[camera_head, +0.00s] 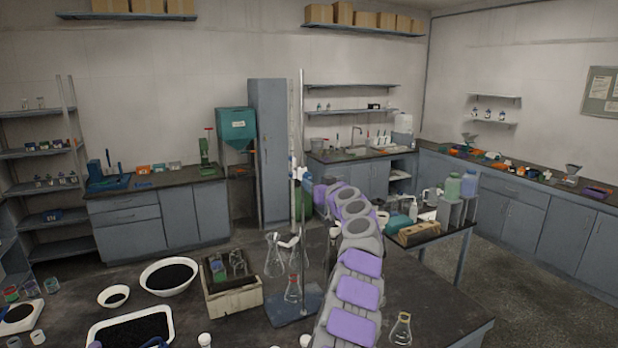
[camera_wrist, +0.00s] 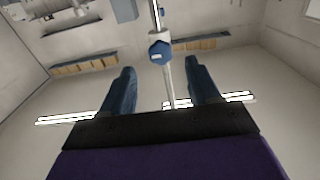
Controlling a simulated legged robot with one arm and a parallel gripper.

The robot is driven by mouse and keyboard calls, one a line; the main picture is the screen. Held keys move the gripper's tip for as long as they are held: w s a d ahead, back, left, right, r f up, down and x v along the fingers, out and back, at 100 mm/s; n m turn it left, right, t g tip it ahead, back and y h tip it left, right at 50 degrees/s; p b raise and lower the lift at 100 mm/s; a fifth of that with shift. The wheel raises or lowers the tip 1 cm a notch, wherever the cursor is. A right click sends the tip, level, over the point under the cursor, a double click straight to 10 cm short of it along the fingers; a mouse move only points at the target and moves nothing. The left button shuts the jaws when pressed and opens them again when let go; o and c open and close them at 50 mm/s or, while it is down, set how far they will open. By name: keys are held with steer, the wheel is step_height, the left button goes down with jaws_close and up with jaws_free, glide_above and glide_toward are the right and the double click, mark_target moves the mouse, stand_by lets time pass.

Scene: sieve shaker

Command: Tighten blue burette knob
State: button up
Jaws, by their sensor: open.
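In the wrist view the blue burette knob (camera_wrist: 159,53) is a faceted blue piece on a pale vertical tube. It lies between the lines of my two dark fingers, at or just past their tips. My gripper (camera_wrist: 160,65) is open, and neither finger visibly touches the knob. In the head view the burette stand has a thin upright rod (camera_head: 301,110) and a blue base (camera_head: 293,305) on the dark bench. Small blue and white parts (camera_head: 297,174) show on it near the end of my arm. My fingers are hard to make out there.
A crate (camera_head: 235,300) and bowls of dark grains (camera_head: 168,277) are on the left. The bench's right part is mostly clear.

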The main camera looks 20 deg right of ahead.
mark_target(309, 177)
steer(key=shift+w+p, duration=0.6)
steer(key=shift+w, duration=0.8)
steer(key=shift+w+r+p, duration=0.25)
steer(key=shift+w+p, duration=0.25)
steer(key=shift+w, duration=0.05)
steer(key=shift+w+f+p, duration=0.15)
steer(key=shift+w+p, duration=0.35)
steer(key=shift+w, duration=0.25)
steer(key=shift+c, duration=0.3)
steer(key=shift+a, duration=0.1)
steer(key=c, duration=0.9)
